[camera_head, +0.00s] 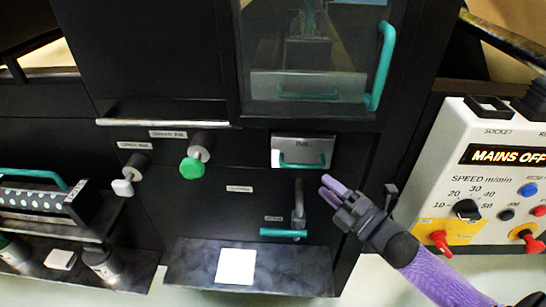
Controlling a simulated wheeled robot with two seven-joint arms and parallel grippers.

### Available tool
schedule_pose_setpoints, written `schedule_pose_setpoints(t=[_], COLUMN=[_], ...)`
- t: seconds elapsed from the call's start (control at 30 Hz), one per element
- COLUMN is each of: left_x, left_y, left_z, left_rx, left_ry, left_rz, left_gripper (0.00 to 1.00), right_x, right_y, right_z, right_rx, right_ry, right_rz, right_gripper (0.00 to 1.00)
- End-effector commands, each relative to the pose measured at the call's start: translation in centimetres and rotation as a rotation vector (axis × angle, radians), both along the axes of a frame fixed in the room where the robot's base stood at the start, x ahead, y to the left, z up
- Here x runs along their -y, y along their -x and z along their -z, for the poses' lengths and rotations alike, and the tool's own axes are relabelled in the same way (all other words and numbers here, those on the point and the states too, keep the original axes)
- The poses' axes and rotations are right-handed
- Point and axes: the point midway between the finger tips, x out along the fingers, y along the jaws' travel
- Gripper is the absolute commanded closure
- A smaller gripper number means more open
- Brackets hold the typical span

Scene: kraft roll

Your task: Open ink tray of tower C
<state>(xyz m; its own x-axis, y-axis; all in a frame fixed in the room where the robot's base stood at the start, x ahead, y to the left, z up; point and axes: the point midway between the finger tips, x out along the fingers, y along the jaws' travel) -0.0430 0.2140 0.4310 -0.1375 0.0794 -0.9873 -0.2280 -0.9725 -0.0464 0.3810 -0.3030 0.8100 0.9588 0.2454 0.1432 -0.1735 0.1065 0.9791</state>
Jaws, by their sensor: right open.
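The ink tray (302,150) is a small grey drawer front labelled INK with a teal handle (303,164) on the black tower. Its front looks flush with the panel, as far as the view shows. My right gripper (328,188) has purple fingers and comes in from the lower right. It is open and empty, below and to the right of the ink tray handle in the picture, and looks apart from it. My left gripper is not in view. No letter for the tower can be read.
A teal lever (284,232) sits below the tray, left of my right gripper. A green knob (192,168) and a white knob (122,187) stick out on the left. A glazed door with a teal handle (381,66) is above. A control box (490,180) stands right.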

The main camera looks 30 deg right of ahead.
Motion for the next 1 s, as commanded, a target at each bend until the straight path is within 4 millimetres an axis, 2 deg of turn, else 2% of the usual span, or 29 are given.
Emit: schedule_pose_setpoints(t=[0.2,0.33,0.5,0.73,0.77,1.0], left_x=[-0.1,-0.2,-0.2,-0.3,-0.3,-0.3], left_y=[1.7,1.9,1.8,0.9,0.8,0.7], left_z=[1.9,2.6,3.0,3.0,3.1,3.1], left_rx=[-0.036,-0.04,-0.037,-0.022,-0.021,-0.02], left_ry=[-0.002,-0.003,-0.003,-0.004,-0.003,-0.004], left_rz=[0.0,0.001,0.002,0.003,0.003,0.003], left_gripper=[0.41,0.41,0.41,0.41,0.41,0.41], right_x=[-1.2,-1.7,-2.0,-2.0,-2.0,-2.0], right_y=[-4.9,-7.0,-8.3,-8.4,-8.4,-8.3], right_z=[-0.2,-0.6,-0.9,-1.0,-1.0,-1.0], right_rx=[-0.001,-0.005,-0.007,-0.007,-0.007,-0.008], right_ry=[-0.002,-0.003,-0.004,-0.005,-0.005,-0.005], right_rz=[0.001,0.003,0.003,0.004,0.004,0.004], right_gripper=[0.47,0.47,0.47,0.47,0.52,1.0])
